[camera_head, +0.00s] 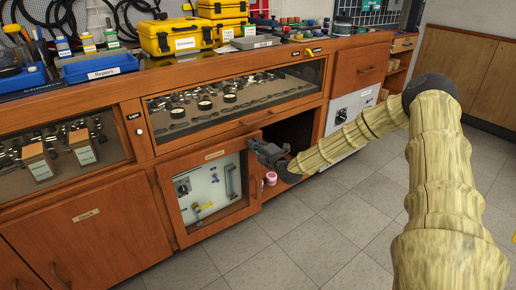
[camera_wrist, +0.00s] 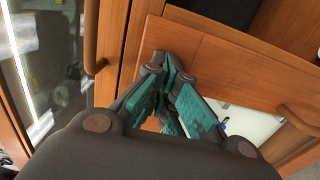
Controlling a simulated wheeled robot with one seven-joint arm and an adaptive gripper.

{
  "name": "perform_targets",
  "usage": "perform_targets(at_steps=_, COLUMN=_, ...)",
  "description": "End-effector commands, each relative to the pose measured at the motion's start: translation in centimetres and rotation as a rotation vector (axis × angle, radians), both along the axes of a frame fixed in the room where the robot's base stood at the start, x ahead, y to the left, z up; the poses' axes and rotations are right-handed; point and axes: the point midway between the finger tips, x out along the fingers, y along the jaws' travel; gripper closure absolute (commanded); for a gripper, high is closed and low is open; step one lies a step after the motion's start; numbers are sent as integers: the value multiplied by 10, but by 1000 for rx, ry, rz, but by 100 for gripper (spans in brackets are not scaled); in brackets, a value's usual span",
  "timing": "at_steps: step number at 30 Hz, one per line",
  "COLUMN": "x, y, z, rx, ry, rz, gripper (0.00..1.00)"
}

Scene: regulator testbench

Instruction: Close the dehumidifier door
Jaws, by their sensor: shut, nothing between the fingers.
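The dehumidifier door (camera_head: 180,165) is a wooden frame around a glass pane, with a pale label on its top rail. It stands partly open, with a dark cabinet opening (camera_head: 292,130) behind it to the right. My gripper (camera_head: 256,145) is at the door's upper right corner, its fingers together and empty. In the wrist view my gripper (camera_wrist: 168,65) has its green-sided fingers over the wooden door frame (camera_wrist: 225,65); whether they touch it I cannot tell. A wooden handle (camera_wrist: 300,120) shows on the door at the right.
A glass-fronted drawer (camera_head: 235,100) lies directly above the opening. A white panel with a dial (camera_head: 345,110) is to its right. A small pink-capped container (camera_head: 270,178) is near the door's right edge. The tiled floor (camera_head: 300,235) in front is clear.

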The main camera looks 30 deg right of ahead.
Motion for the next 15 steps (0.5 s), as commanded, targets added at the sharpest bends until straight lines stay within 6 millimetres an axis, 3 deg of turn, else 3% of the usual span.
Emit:
perform_targets(at_steps=6, x=26, y=-1, z=0, rx=-3, ry=3, rz=64, gripper=100)
perform_targets(at_steps=15, x=36, y=3, z=4, rx=-4, ry=1, rz=81, gripper=100)
